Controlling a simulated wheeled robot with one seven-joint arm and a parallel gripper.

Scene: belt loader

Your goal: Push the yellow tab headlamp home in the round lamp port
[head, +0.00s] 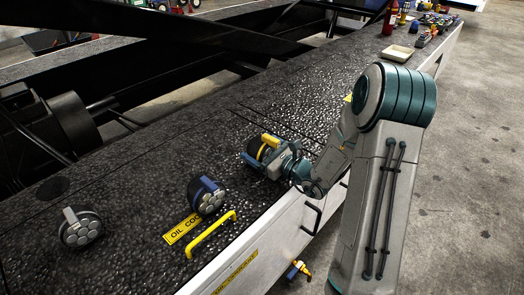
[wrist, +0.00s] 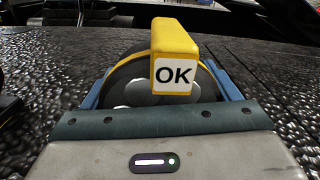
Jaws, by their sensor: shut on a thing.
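The yellow tab headlamp (head: 268,147) is held in my gripper (head: 258,154) over the dark textured deck. In the wrist view the headlamp (wrist: 176,50) shows a yellow tab with a white "OK" label, a dark round body and pale round lenses partly behind the tab. The blue fingers of my gripper (wrist: 160,92) lie on both sides of its body. I cannot tell whether the headlamp touches the deck. I cannot make out the round lamp port for certain in either view.
A blue tab headlamp (head: 208,196) and a grey tab headlamp (head: 81,229) are on the deck at left. A yellow handle (head: 211,233) and a yellow sign (head: 183,228) are near its front edge. A pale tray (head: 397,53) and bottles stand at the far end.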

